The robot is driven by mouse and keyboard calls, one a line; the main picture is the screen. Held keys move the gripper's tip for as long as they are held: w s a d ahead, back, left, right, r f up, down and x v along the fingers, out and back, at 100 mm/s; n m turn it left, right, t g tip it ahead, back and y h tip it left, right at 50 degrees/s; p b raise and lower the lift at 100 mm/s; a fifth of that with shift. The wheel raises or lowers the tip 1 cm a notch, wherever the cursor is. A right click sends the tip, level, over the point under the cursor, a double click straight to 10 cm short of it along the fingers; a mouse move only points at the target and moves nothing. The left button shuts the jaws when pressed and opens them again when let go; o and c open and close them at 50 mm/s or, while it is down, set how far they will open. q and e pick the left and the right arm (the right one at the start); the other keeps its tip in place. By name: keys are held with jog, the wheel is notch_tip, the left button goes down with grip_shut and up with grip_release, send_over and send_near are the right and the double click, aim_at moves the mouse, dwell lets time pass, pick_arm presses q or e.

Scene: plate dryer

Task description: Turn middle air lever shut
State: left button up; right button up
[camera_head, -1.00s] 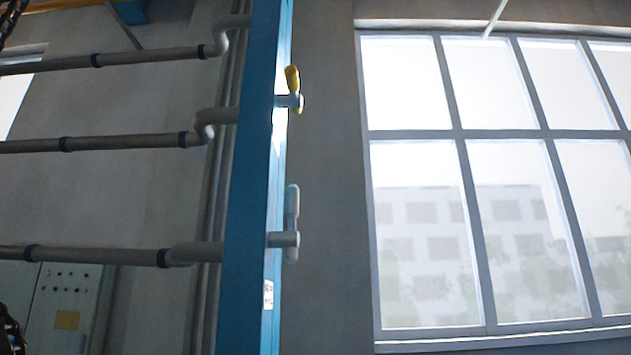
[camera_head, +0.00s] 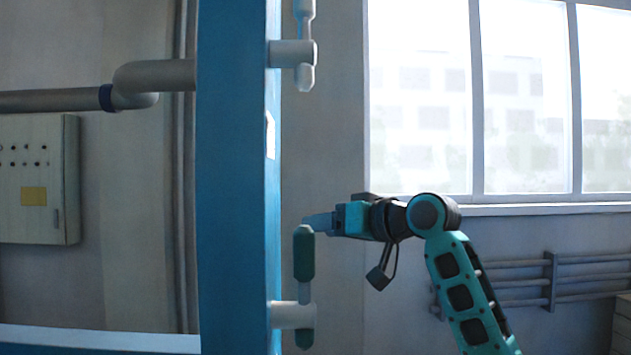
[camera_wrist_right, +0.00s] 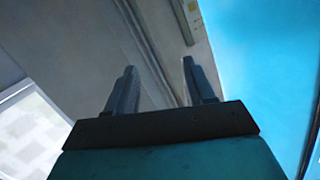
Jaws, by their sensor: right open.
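A grey-white lever (camera_head: 305,45) on a grey pipe stub stands upright at the top of the head view, on the right face of the blue post. Below it, a dark green lever (camera_head: 304,254) stands upright on a pale stub on the same post. My right gripper (camera_head: 317,222) is beside the top of the green lever, well below the grey one; whether it touches cannot be told. In the right wrist view its two fingers (camera_wrist_right: 160,90) are apart with nothing visible between them, and no lever shows. My left gripper is not in view.
The blue post (camera_head: 235,180) rises beside the levers. A grey pipe (camera_head: 155,78) meets it from the left. A grey control box (camera_head: 38,178) hangs on the left wall. A window (camera_head: 420,110) and wall pipes (camera_head: 525,280) are at right.

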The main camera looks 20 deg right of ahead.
jog(key=s+r+n+y, duration=0.1)
jog(key=s+r, duration=0.2)
jog(key=r, duration=0.3)
jog(key=s+d+r+n+y, duration=0.1)
jog(key=s+r, duration=0.2)
jog(key=r, duration=0.4)
jog(key=s+r+n+y, duration=0.1)
jog(key=s+r, duration=0.2)
jog(key=r, duration=0.3)
jog(key=s+d+r+n+g+y, duration=0.1)
jog(key=s+r+n+g+y, duration=0.15)
jog(key=s+r, duration=1.15)
jog(key=shift+n+t, duration=0.45)
jog(key=x, duration=0.4)
jog(key=f+p+x, duration=0.1)
jog(key=x, duration=0.3)
jog(key=p+x, duration=0.1)
jog(key=x, duration=0.2)
jog(key=shift+a+f, duration=0.15)
jog(key=shift+a, duration=0.4)
grip_shut()
